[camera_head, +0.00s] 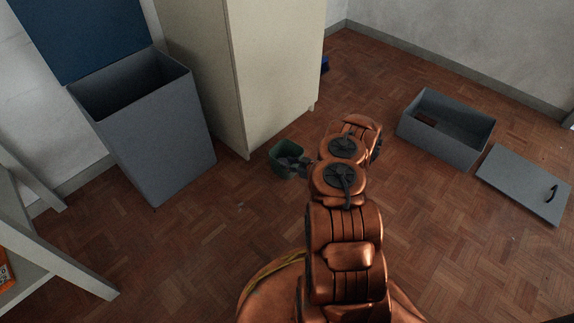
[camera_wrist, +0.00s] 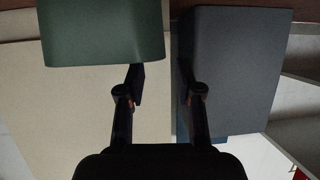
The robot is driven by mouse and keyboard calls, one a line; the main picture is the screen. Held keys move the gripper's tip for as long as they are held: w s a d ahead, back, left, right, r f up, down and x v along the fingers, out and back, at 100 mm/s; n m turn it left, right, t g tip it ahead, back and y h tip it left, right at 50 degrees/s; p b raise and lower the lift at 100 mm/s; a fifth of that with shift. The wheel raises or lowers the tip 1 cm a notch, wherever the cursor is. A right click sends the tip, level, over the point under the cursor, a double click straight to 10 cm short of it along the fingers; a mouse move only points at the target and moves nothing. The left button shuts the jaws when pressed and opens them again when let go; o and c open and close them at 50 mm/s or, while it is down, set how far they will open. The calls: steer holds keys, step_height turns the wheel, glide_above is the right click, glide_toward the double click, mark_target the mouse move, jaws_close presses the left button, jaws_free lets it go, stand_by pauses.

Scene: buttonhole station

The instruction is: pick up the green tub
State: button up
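The green tub (camera_head: 276,158) stands on the floor by the front foot of the cream cabinet, with dark shapes at its opening. My arm reaches toward it, and my gripper (camera_head: 297,166) is small and dark at its right side. The wrist view is turned over: the tub (camera_wrist: 95,35) fills the upper left. My gripper (camera_wrist: 162,78) shows two dark fingers spread apart. The left fingertip meets the tub's edge in the picture, and its end may be hidden behind the tub. I cannot tell whether it touches. The right finger is clear of the tub.
A tall open grey bin (camera_head: 160,140) stands left, below a blue panel (camera_head: 80,35). The cream cabinet (camera_head: 275,70) is just behind the tub. An open grey box (camera_head: 445,148) holding a brown item and a grey lid (camera_head: 520,185) lie right. Floor in between is clear.

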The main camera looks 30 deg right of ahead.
mark_target(277, 161)
steer(key=shift+x, duration=0.8)
steer(key=b+x, duration=0.3)
steer(key=x, duration=0.1)
steer(key=shift+a+f+b, duration=0.2)
steer(key=shift+f+b, duration=0.05)
steer(key=shift+b, duration=0.05)
steer(key=shift+w, duration=0.4)
steer(key=shift+a, duration=0.1)
jaws_close()
